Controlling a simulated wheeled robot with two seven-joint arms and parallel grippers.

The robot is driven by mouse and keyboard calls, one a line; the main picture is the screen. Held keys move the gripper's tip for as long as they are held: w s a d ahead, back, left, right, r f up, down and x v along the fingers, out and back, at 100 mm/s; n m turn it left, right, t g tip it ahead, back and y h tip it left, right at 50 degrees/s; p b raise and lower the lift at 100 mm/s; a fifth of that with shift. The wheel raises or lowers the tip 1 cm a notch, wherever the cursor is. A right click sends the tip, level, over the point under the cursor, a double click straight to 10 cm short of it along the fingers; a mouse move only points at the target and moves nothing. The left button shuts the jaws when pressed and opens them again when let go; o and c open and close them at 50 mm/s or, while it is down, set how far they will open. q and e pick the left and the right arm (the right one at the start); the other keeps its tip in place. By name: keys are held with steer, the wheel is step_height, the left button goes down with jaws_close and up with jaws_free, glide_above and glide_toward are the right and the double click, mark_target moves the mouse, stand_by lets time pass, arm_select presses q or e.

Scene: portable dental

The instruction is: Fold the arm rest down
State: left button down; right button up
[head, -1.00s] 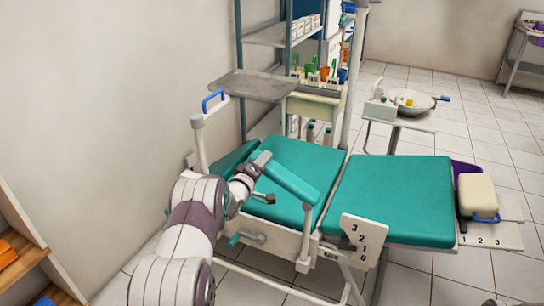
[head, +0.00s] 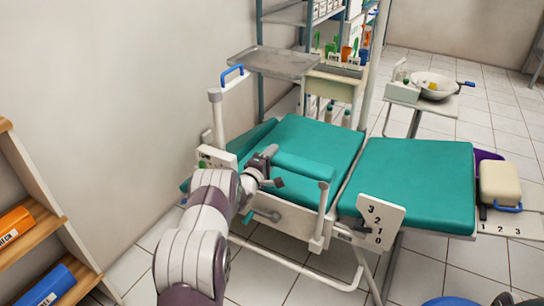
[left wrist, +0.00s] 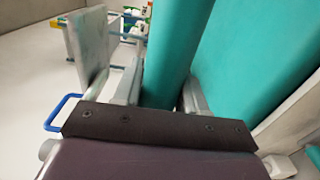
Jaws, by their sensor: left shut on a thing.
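The arm rest (head: 306,168) is a long teal padded bar along the near side of the teal dental chair (head: 318,138). Its right end meets the top of a white upright post (head: 322,212). It lies close to level, a little above the chair's near edge. My left gripper (head: 264,166) is shut on the arm rest near its left end. In the left wrist view, the fingers (left wrist: 160,92) stand on either side of the teal bar (left wrist: 178,45). My arm partly hides the chair's lower left side. My right gripper is not seen.
A white post with a blue handle (head: 231,74) and a grey tray (head: 275,62) stand behind the chair. A numbered white plate (head: 380,218) is on its near side. A wooden shelf (head: 40,235) is at left. Tiled floor is open in front.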

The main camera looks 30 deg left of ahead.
arm_select(q)
steer(key=shift+f, duration=0.25)
steer(key=c, duration=0.7)
jaws_free()
steer(key=shift+s+r, duration=0.1)
steer(key=shift+s, duration=0.05)
steer(key=s+p, duration=0.2)
steer(key=s, duration=1)
steer(key=shift+s+a+p, duration=0.2)
steer(key=shift+p, duration=0.1)
